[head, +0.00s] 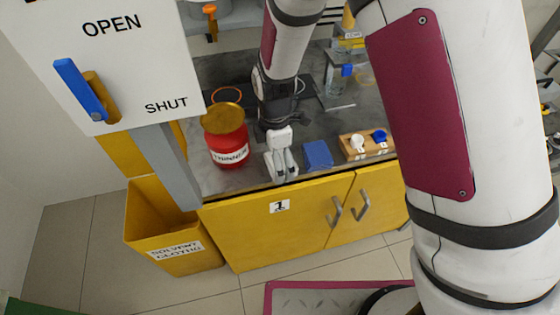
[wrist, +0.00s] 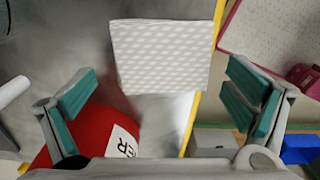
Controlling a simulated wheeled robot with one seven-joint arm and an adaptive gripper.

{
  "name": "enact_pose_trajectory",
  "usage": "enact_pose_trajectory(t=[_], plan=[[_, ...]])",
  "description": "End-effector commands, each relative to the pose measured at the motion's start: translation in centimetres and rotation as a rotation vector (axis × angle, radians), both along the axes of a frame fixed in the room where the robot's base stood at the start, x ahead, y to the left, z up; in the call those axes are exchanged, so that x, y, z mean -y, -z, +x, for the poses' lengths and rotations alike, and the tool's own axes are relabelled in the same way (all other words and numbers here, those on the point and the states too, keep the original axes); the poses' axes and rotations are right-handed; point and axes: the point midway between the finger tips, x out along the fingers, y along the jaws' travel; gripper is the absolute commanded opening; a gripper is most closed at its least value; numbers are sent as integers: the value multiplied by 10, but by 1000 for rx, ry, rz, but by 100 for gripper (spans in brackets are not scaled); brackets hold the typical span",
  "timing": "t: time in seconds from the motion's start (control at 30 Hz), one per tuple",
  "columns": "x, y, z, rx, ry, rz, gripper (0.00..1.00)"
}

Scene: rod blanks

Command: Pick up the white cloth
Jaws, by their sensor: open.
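The white cloth (wrist: 160,55) shows in the wrist view as a flat, roughly square piece with a pale dimpled pattern. It lies on the grey counter beside the counter's yellow front edge. In the head view I cannot make it out; my arm and gripper may cover it. My gripper (head: 283,172) is over the front of the counter, between the red thinner can and a blue cloth. In the wrist view my gripper (wrist: 160,104) has its teal-padded fingers wide apart with nothing between them. The white cloth appears ahead of them, toward the picture's top.
The red thinner can (head: 228,145) stands close to the left of my gripper. A blue cloth (head: 318,154) and a wooden block (head: 366,147) with small knobs lie to the right. A yellow solvent bin (head: 170,235) stands on the floor. An OPEN/SHUT panel (head: 130,60) is at upper left.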

Motion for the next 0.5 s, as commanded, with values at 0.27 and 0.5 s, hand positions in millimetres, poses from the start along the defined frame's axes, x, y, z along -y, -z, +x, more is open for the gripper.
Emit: enact_pose_trajectory(t=[0.27,0.5], plan=[[0,0,0,0,0,0,72],[0,0,0,0,1,0,54]])
